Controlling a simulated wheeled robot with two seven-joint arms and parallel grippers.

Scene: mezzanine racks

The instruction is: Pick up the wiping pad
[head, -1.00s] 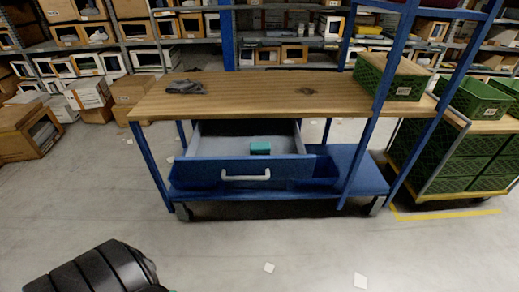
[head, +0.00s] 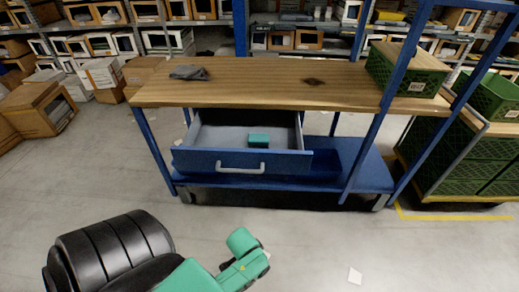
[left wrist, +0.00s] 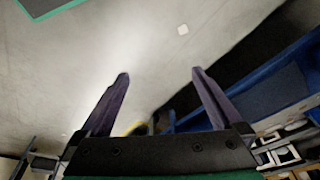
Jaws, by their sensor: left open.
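A small teal block (head: 259,140), which may be the wiping pad, lies in the open drawer (head: 240,160) of the blue-framed workbench. A crumpled grey cloth (head: 189,72) lies on the left end of the wooden top (head: 255,80). In the head view my left arm reaches in at the bottom, well in front of the bench; its fingers are not clear there. In the left wrist view my left gripper (left wrist: 160,74) is open, with nothing between its two dark fingers and floor beyond them. My right gripper is in neither view.
A green crate (head: 408,70) stands on the bench top's right end, by blue uprights. A cart of green crates (head: 478,150) stands at the right. The drawer's white handle (head: 240,168) faces me. Cardboard boxes (head: 35,108) stand at the left.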

